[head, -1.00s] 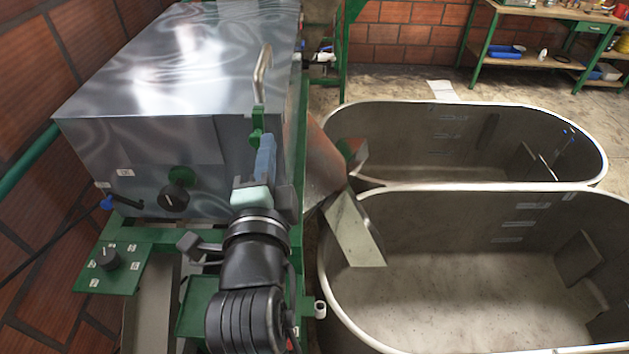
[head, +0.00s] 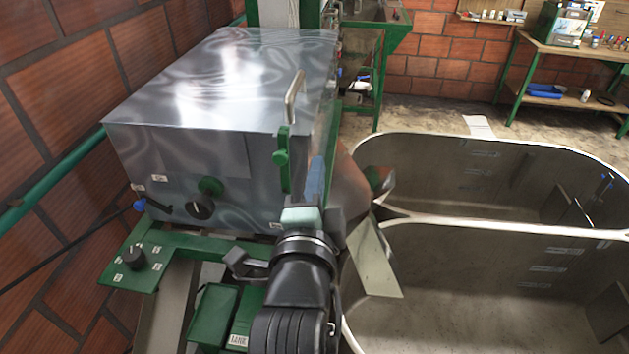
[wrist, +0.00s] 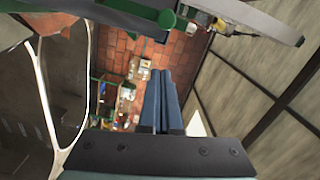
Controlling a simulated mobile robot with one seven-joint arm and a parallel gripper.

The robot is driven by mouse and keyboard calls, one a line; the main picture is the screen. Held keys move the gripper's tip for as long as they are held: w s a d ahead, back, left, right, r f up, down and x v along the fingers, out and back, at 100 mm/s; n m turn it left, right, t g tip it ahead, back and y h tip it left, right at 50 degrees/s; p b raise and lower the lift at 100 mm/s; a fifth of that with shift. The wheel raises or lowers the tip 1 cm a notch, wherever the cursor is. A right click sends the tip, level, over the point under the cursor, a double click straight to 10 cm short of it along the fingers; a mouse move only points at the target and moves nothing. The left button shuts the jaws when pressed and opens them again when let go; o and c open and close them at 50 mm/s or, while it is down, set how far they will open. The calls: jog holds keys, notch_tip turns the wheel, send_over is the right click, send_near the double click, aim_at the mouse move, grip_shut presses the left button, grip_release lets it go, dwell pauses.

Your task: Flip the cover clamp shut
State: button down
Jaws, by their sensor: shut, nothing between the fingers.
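The cover clamp shows in the head view as a green bracket (head: 284,160) with a round knob, on the front right corner of the shiny metal cover (head: 220,85). A silver handle (head: 294,90) stands up above the bracket, rising past the cover's top edge. My gripper (head: 317,165) has its blue fingers together and empty, just right of the green bracket, with a gap in the picture. In the wrist view my gripper (wrist: 160,74) points past a green part (wrist: 168,20) and a grey bar at the top. I cannot tell whether anything touches.
A black dial (head: 201,206) sits on the machine's front, and a green panel with another knob (head: 134,257) is at lower left. A sloped metal chute (head: 372,258) and two big oval steel tanks (head: 480,225) lie to the right. A workbench (head: 565,50) stands at the back.

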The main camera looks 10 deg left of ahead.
jog(key=s, duration=0.9)
jog(key=shift+s, duration=0.2)
jog(key=shift+s, duration=0.1)
jog(key=shift+b, duration=0.3)
jog(key=s+d+r+n+t+b, duration=0.2)
jog(key=r+n+t, duration=0.2)
jog(key=r, duration=1)
jog(key=s+d+r+n+t+b, duration=0.2)
jog(key=r+n+t, duration=0.3)
jog(key=r+n, duration=0.6)
notch_tip(320, 180, up, 3)
jog(key=shift+d+f+h, duration=0.1)
jog(key=shift+d+h, duration=0.2)
jog(key=shift+d, duration=0.4)
